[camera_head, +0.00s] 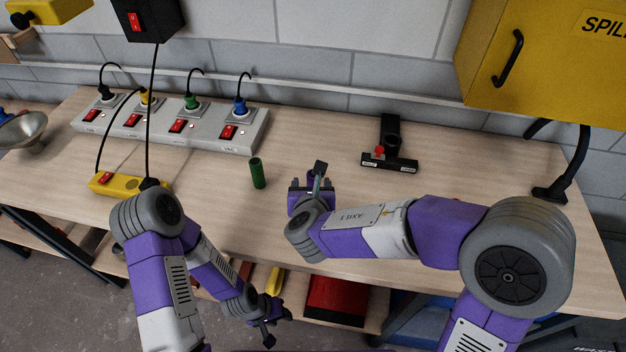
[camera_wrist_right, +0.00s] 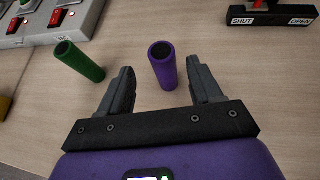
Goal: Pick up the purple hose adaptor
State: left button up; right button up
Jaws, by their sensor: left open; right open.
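The purple hose adaptor (camera_wrist_right: 164,68) is a hollow tube standing on the wooden bench in the right wrist view. My right gripper (camera_wrist_right: 160,72) is open, with the adaptor between and slightly beyond its two fingertips; I see no clear contact. In the head view, my right gripper (camera_head: 309,181) is over the middle of the bench and hides most of the adaptor. My left gripper (camera_head: 274,325) is open and empty, low in front of the bench edge.
A green tube (camera_head: 258,173) stands left of my right gripper. A grey switch panel (camera_head: 165,128) with plugs sits at the back left. A black fitting with a red part (camera_head: 390,160) lies at the right. A yellow cabinet (camera_head: 545,60) hangs above the back right.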

aim_at(313, 183)
jog(key=shift+x, duration=0.8)
jog(key=x, duration=0.1)
jog(key=b+x, duration=0.1)
jog(key=x, duration=0.2)
jog(key=shift+d+f, duration=0.25)
jog(key=shift+f, duration=0.15)
jog(key=shift+w+f, duration=0.15)
jog(key=shift+w, duration=0.35)
jog(key=c, duration=1)
